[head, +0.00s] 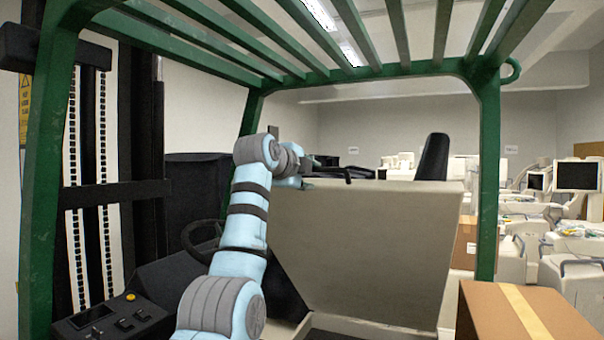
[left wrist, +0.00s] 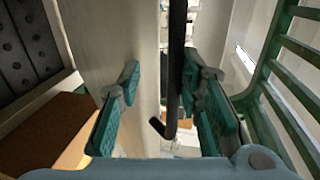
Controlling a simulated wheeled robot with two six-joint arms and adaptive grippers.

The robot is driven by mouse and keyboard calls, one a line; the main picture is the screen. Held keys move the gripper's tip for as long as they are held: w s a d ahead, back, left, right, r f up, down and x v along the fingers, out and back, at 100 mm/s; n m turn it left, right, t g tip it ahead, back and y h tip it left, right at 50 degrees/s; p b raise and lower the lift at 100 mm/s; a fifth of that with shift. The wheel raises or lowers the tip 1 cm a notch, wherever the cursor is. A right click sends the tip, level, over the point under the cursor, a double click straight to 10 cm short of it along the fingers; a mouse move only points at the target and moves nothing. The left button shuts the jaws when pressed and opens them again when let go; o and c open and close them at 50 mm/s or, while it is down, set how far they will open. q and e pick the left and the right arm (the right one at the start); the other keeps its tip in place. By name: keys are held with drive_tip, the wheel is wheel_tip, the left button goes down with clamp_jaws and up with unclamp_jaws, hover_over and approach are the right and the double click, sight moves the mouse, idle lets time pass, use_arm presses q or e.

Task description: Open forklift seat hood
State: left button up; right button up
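The seat hood (head: 375,250) is a large beige panel inside the green forklift frame. It also shows in the left wrist view (left wrist: 110,35). The black seat back (head: 433,158) rises behind its upper right edge. My left gripper (head: 322,174) is at the hood's upper left edge. In the left wrist view my left gripper (left wrist: 162,100) is open, with its teal pads apart. A pale panel edge and a black bar (left wrist: 174,75) with a bent end lie between the pads. Contact is unclear. My right gripper is not in view.
Green overhead bars and posts (head: 487,180) surround the hood. A steering wheel (head: 203,240) and control panel (head: 112,318) are at the left. A cardboard box (head: 500,310) stands at the lower right. Pale carts with monitors (head: 578,176) fill the right background.

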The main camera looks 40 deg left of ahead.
use_arm(q)
drive_tip(key=v, duration=1.1)
drive_tip(key=shift+s, duration=0.15)
drive_tip(key=shift+f, duration=0.1)
